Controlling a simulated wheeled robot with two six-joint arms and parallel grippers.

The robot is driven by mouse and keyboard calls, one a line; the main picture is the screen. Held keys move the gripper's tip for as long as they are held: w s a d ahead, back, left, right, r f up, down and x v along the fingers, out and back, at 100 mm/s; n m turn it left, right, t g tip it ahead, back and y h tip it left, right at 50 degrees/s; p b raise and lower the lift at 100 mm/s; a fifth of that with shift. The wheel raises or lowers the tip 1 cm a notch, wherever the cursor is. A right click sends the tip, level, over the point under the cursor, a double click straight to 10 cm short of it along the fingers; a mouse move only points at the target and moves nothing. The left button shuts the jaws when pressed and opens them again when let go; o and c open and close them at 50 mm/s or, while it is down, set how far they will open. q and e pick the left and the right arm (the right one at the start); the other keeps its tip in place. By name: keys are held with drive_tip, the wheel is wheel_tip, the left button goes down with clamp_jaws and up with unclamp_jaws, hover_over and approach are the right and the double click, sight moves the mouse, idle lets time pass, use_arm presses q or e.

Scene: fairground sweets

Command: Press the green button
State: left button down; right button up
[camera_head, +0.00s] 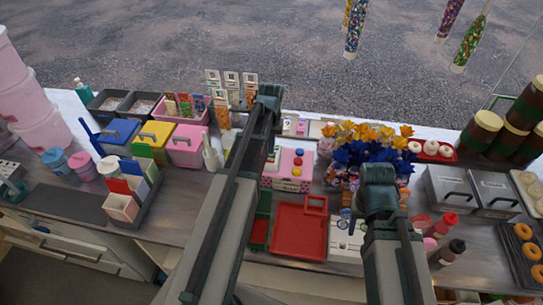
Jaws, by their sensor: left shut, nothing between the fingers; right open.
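A pink box with white dots (290,184) stands near the middle of the counter. My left gripper (269,97) is shut and empty, beyond the box toward the counter's far side. My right gripper (378,180) is open, to the right of the box by the blue flowers; its fingers are mostly hidden.
A red tray (299,232) lies in front of the box. Blue and orange flowers (362,150) stand to its right. Small picture cards (232,84) stand near my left gripper. Bottles (440,225) and grey lidded containers (455,185) crowd the right; little counter is free.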

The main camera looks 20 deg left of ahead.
sight(270, 156)
use_arm(q)
drive_tip(key=shift+f+b, duration=0.9)
drive_tip(key=shift+f, duration=0.05)
drive_tip(key=shift+r, duration=0.1)
wheel_tip(270, 156, up, 8)
drive_tip(key=p, duration=0.8)
idle(0.4)
